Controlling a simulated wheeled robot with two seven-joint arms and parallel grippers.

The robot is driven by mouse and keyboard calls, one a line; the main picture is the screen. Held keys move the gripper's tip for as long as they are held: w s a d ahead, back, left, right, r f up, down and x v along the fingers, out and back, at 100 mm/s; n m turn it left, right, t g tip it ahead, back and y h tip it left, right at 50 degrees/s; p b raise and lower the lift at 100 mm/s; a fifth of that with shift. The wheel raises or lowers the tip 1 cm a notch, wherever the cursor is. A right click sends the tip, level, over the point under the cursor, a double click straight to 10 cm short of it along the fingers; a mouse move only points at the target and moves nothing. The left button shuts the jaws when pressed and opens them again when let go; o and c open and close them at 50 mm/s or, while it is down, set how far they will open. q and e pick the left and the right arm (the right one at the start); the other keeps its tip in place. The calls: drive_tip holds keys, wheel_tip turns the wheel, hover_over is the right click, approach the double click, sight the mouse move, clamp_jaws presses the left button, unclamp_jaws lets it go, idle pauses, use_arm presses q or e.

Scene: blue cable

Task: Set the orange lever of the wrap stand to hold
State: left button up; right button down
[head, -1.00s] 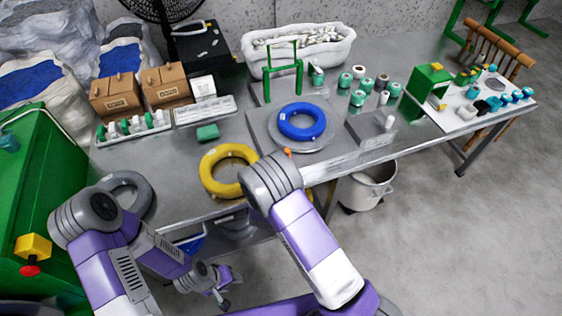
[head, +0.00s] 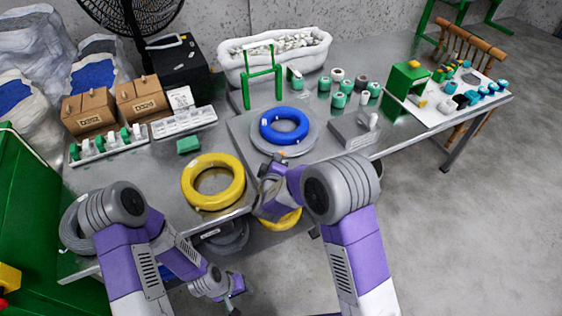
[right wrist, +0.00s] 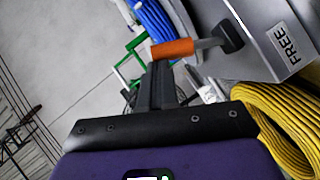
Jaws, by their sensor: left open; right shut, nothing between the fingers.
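The wrap stand (head: 240,128) is a grey plate at the table's front edge with a blue cable coil (head: 284,126) on its disc. In the right wrist view, the lever's orange handle (right wrist: 172,48) sticks out to the left from a dark pivot on the stand's grey side (right wrist: 262,62). A FREE label (right wrist: 287,43) is right of the pivot. My right gripper (head: 274,166) is shut and empty at the stand's front. Its fingertips (right wrist: 158,66) appear just below the orange handle; I cannot tell whether they touch. My left gripper (head: 236,292) is open, low in front of the table.
A grey block (head: 352,134) stands right of the disc. A green frame (head: 245,90) stands behind the coil. Open floor (head: 450,240) lies front right.

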idle(0.3)
drive_tip(key=a+v, duration=0.2)
drive_tip(key=v, duration=1.1)
drive_tip(key=shift+w+a+r, duration=0.3)
drive_tip(key=shift+w+a, duration=0.05)
drive_tip(key=shift+w, duration=0.05)
